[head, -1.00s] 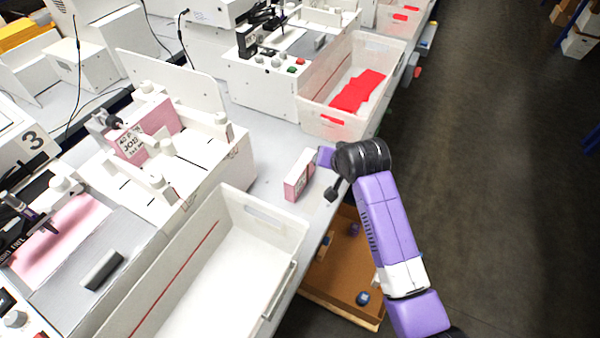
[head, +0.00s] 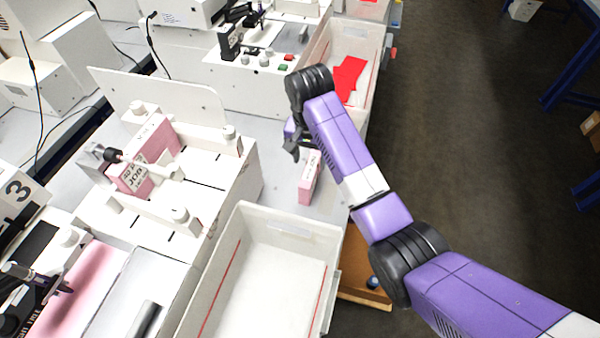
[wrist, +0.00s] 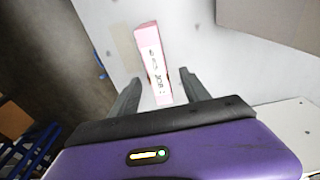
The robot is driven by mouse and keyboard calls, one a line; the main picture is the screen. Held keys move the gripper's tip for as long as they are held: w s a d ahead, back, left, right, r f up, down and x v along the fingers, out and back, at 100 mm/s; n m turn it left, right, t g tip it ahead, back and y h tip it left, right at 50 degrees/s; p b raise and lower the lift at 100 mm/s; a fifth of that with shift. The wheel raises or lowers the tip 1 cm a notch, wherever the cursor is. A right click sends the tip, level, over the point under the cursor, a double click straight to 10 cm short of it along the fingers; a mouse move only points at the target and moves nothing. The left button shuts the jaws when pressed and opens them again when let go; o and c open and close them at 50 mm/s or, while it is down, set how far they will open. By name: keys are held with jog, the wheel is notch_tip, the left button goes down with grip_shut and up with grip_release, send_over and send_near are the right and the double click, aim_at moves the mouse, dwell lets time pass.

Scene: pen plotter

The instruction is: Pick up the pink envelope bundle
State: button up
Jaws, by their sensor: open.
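The pink envelope bundle with a white printed band stands on the grey bench top. In the head view, this bundle (head: 309,178) is right of the white feeder machine and beyond the empty white bin. In the wrist view, the bundle (wrist: 153,62) lies ahead of and between the two fingers, its near end close to the fingertip line. My gripper (wrist: 158,82) is open and empty. In the head view, my gripper (head: 296,146) hangs just behind the bundle, its fingers partly hidden by my arm. I see no contact.
Another pink bundle (head: 148,160) sits in the white feeder machine (head: 215,185). An empty white bin (head: 290,232) stands in front, and a bin with red sheets (head: 325,55) is behind. A cardboard box (head: 362,268) is below the bench edge.

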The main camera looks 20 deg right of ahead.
aim_at(311, 173)
jog(key=f, duration=0.5)
jog(key=f+p, duration=0.1)
jog(key=f, duration=0.1)
jog(key=shift+d+f, duration=0.25)
jog(key=shift+d, duration=0.05)
jog(key=shift+c, duration=0.2)
jog(key=shift+w, duration=0.1)
grip_shut()
